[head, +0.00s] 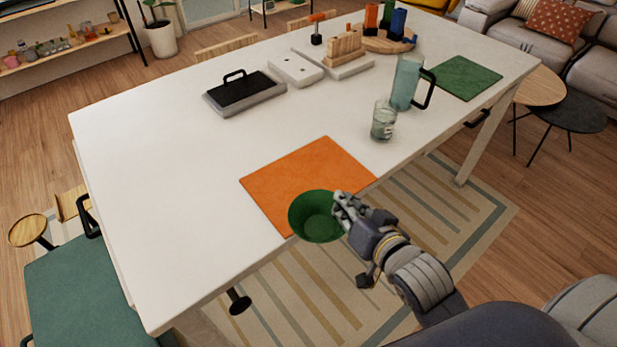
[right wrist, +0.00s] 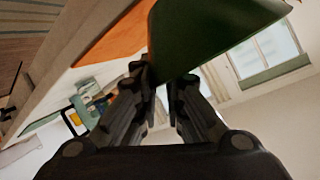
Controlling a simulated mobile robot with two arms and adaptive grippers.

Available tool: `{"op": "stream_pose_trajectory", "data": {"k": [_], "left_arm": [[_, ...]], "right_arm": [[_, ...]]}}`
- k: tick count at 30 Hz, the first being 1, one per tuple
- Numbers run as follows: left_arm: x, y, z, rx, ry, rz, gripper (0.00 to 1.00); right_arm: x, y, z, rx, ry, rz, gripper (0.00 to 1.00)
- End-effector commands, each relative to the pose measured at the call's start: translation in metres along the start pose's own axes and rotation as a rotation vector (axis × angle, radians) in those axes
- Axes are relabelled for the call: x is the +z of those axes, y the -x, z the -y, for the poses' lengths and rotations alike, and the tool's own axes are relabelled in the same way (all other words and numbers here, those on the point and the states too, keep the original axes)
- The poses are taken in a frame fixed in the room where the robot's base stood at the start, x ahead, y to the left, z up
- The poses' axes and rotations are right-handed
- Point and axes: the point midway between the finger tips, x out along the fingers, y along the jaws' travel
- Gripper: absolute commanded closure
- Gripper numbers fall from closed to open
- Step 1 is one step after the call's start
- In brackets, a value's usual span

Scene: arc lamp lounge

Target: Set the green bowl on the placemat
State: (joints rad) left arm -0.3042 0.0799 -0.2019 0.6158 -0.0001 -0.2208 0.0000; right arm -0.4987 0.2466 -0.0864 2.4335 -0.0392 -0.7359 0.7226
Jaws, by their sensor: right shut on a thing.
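The green bowl (head: 316,217) is upright in my right gripper (head: 343,208), which is shut on the right side of its rim. In the head view the bowl overlaps the near corner of the orange placemat (head: 305,173); its height above it is hard to tell. In the right wrist view the bowl (right wrist: 205,35) fills the upper middle, between and beyond the fingers (right wrist: 160,85). The orange placemat (right wrist: 112,38) shows to its left there. My left gripper is not in view.
A glass (head: 384,121) and a blue pitcher (head: 406,82) stand right of the placemat on the white table (head: 170,160). A green placemat (head: 465,78) lies at the far right. A black-topped tray (head: 245,92) stands behind. The table's left part is clear.

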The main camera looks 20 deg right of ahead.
Motion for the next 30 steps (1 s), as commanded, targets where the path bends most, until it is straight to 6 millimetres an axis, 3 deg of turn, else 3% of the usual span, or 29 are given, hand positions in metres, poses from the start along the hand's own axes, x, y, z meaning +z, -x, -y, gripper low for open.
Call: {"op": "stream_pose_trajectory", "data": {"k": [5,21,25,30], "left_arm": [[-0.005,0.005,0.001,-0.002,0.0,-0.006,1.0],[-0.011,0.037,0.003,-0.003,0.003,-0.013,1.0],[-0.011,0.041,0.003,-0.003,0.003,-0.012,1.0],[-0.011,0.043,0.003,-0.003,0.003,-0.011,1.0]], "right_arm": [[-0.007,-0.006,0.007,0.007,-0.003,-0.006,1.0],[-0.039,-0.122,0.026,0.008,-0.002,-0.006,1.0],[-0.042,-0.141,0.029,0.008,-0.003,-0.005,1.0],[-0.041,-0.151,0.029,0.009,-0.004,-0.003,1.0]]}}
